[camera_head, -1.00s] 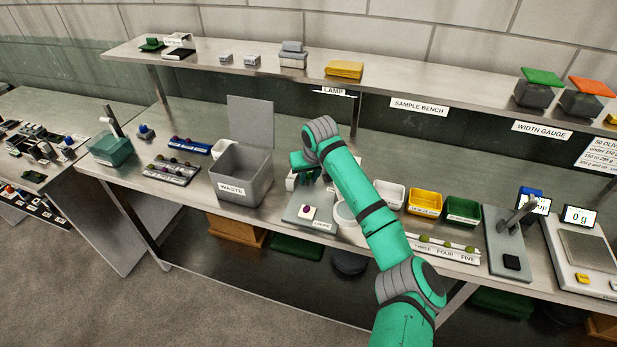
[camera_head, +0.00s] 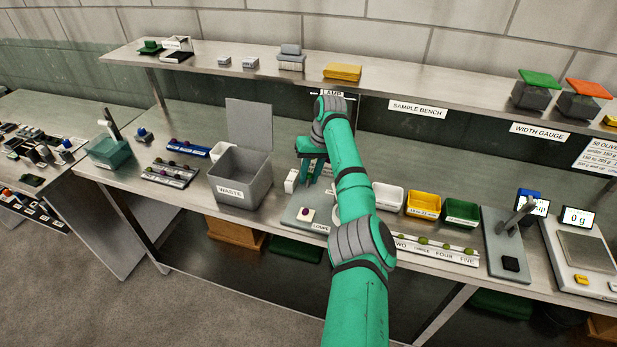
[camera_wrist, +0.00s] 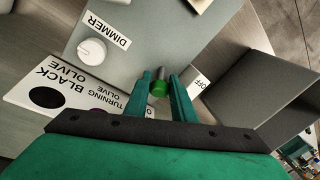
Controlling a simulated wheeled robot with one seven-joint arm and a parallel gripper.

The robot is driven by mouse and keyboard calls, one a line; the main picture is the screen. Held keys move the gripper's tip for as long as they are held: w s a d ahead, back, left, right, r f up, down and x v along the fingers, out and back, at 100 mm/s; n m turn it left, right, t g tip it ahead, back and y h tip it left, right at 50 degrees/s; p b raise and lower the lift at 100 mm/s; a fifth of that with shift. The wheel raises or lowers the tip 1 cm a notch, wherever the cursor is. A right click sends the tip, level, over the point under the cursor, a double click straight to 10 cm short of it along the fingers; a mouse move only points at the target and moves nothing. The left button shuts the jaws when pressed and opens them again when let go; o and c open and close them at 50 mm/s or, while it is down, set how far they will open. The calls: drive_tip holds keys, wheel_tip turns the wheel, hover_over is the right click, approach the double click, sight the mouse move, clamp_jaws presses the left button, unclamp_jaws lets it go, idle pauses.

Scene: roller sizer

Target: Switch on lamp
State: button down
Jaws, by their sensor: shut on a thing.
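A grey panel (camera_wrist: 135,40) with a white DIMMER knob (camera_wrist: 92,51) and an OFF label (camera_wrist: 197,83) fills the middle of the wrist view. A small lever with a green tip (camera_wrist: 159,88) and a grey stem stands there beside the OFF label. My gripper (camera_wrist: 160,84) has its two green fingers on either side of this lever, shut on it. In the head view my gripper (camera_head: 311,178) reaches down behind the grey LOUPE base (camera_head: 293,217). The LAMP label (camera_head: 332,94) is on the shelf edge above, partly behind my arm. The lever is hidden in the head view.
The grey WASTE bin (camera_head: 229,192) stands close to the left of my gripper. White (camera_head: 388,196), yellow (camera_head: 424,204) and green (camera_head: 462,211) trays stand to the right. A BLACK OLIVE card (camera_wrist: 45,97) lies beside the panel. The shelf (camera_head: 440,92) overhangs the bench.

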drive_tip(key=c, duration=2.5)
unclamp_jaws()
drive_tip(key=shift+w+d+r+g, duration=0.25)
drive_tip(key=shift+w+d+g, duration=0.05)
drive_tip(key=shift+w+d, duration=0.1)
drive_tip(key=shift+c, duration=0.2)
drive_tip(key=shift+s+a+f+g, duration=0.15)
drive_tip(key=shift+s+f+g, duration=0.25)
clamp_jaws()
drive_tip(key=o, duration=0.7)
unclamp_jaws()
drive_tip(key=shift+a, duration=0.1)
drive_tip(key=shift+r, duration=0.2)
drive_tip(key=v, duration=0.7)
drive_tip(key=shift+d, duration=0.2)
